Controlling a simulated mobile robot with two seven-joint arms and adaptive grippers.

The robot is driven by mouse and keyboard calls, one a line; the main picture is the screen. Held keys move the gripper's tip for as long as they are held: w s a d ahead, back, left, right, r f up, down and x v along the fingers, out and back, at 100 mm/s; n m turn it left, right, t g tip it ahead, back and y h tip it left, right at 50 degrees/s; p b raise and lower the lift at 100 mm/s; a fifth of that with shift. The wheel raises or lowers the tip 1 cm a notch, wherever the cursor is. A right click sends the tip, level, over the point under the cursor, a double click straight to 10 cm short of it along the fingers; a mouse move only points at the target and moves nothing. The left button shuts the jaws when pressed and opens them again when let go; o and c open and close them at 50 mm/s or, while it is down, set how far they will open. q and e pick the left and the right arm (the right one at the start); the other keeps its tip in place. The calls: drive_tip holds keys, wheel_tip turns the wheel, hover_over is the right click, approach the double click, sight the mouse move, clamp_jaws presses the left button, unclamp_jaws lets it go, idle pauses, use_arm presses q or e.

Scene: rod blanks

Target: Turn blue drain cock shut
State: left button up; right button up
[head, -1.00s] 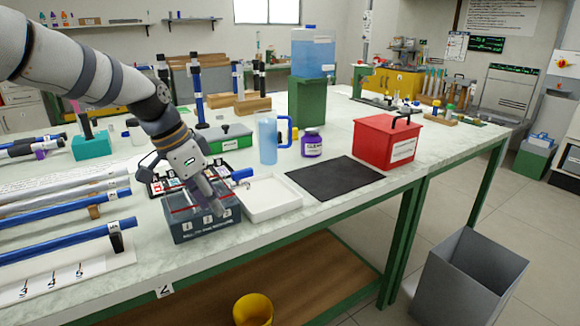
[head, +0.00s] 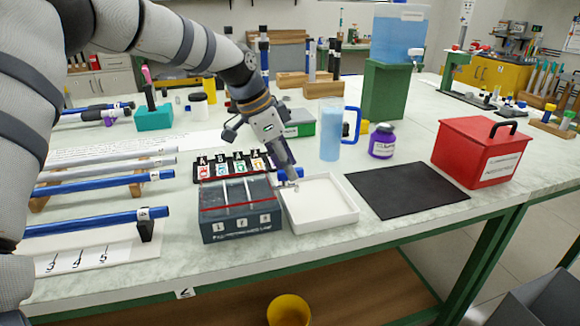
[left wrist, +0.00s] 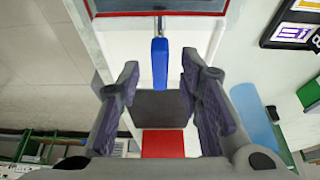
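The blue drain cock (head: 281,176) sticks out from the right side of the grey tank (head: 240,222), above the white tray. My left gripper (head: 292,183) is at the cock and partly hides it in the head view. In the left wrist view the blue cock lever (left wrist: 160,62) lies lengthwise, centred between the spread fingers of the left gripper (left wrist: 160,80). The fingers are open, with a clear gap on each side of the lever. Whether the lever is level with the fingertips or beyond them is hard to tell. My right gripper is not in view.
The white tray (head: 335,222) lies right of the tank, with a black mat (head: 405,188) and red box (head: 478,160) farther right. A blue-handled jug (head: 330,135) and purple jar (head: 382,142) stand behind. Blue rods (head: 95,222) rest at left.

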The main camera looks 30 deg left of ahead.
use_arm(q)
drive_tip(key=shift+w+d+f, duration=0.1)
drive_tip(key=shift+d+f, duration=0.05)
drive_tip(key=shift+f, duration=0.15)
clamp_jaws()
